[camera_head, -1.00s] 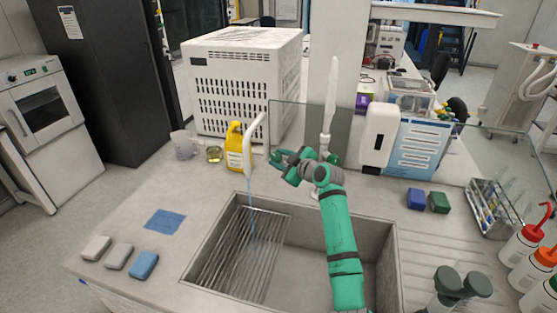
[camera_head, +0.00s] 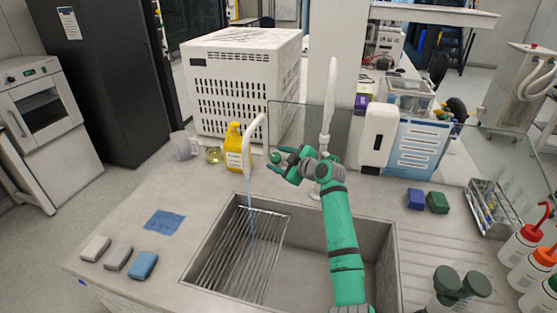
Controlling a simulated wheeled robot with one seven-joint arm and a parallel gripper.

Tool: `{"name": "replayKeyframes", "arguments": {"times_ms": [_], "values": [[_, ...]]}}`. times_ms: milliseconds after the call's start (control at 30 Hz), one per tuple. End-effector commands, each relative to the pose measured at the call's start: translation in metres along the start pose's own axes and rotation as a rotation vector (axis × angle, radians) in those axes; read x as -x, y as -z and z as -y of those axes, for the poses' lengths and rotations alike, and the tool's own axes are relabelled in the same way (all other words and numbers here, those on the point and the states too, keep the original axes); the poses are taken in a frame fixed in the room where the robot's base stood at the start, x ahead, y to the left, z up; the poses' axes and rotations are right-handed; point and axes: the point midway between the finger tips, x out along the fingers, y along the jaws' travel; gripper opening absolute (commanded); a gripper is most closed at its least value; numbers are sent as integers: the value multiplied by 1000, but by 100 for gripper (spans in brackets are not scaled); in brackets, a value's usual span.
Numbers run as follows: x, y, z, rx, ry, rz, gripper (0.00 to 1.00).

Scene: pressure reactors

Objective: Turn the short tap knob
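The short white tap (camera_head: 253,140) stands behind the sink, its spout pointing down. A thin bluish stream (camera_head: 251,215) runs from it into the sink. A small round green part (camera_head: 275,157), which looks like its knob, shows just right of the spout. My gripper (camera_head: 277,163) is at this green part, reaching in from the right, with its fingers pointing left. The fingers are small and overlap the part, so I cannot tell whether they touch it or are shut. A taller white tap (camera_head: 329,105) stands to the right, its base partly hidden by my wrist.
The grey sink (camera_head: 210,228) has a wire rack on its left. A yellow bottle (camera_head: 233,150), a glass beaker (camera_head: 214,155) and a mug (camera_head: 181,146) stand left of the tap. A clear glass screen (camera_head: 285,117) rises behind. Blue and green blocks (camera_head: 438,202) lie at right.

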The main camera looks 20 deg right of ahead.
Motion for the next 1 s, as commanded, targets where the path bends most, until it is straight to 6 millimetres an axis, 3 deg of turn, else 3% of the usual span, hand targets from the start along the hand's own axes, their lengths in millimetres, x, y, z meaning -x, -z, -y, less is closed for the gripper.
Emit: {"name": "replayKeyframes", "arguments": {"times_ms": [233, 700, 1000], "values": [[17, -1, 0, 0, -2, 0, 52], [97, -1, 0, 0, -2, 0, 52], [110, 0, 1, 0, 0, 0, 52]]}}
